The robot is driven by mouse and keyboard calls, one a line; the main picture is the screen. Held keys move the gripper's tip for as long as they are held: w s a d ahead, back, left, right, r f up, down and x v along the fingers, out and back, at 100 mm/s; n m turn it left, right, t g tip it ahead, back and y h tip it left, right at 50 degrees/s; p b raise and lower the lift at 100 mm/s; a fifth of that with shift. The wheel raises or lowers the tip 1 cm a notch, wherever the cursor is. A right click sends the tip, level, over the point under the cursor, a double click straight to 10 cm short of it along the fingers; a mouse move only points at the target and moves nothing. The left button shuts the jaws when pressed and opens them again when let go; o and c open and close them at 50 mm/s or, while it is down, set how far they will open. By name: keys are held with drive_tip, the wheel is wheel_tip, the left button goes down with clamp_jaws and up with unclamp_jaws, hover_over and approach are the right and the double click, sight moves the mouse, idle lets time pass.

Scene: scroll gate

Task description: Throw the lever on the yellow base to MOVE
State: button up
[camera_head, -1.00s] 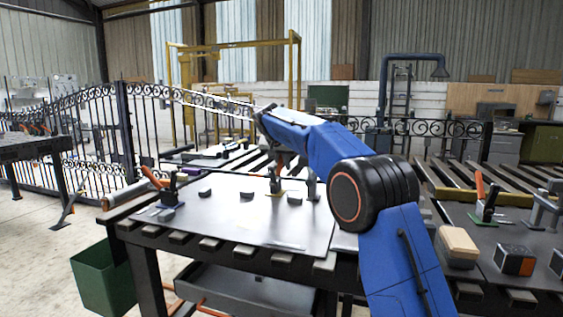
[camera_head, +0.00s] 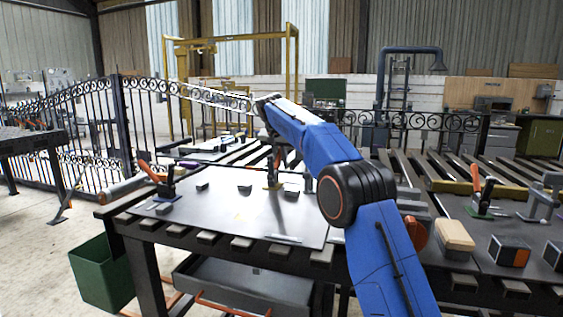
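The toggle lever (camera_head: 276,160) on the yellow base (camera_head: 272,186) stands toward the far side of the grey plate. It is small here, with an orange-red handle that looks roughly upright beside my blue arm. No MOVE marking can be read. My arm reaches over the plate from the right front, its forearm passing just right of the lever. My gripper is largely hidden behind the forearm; I cannot tell its fingers, whether it is open, or whether it touches the lever.
A blue-based clamp with an orange handle (camera_head: 158,180) stands at the plate's left. A green-based clamp (camera_head: 482,200) stands at the right, near a tan-topped block (camera_head: 454,236). Small dark blocks lie on the plate (camera_head: 240,212). A green bin (camera_head: 102,275) stands on the floor.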

drive_tip(key=o, duration=0.4)
drive_tip(key=shift+w+f, duration=0.1)
drive_tip(key=shift+o, duration=0.2)
drive_tip(key=v, duration=1.7)
drive_tip(key=shift+s+a, duration=0.1)
drive_tip(key=shift+s, duration=0.1)
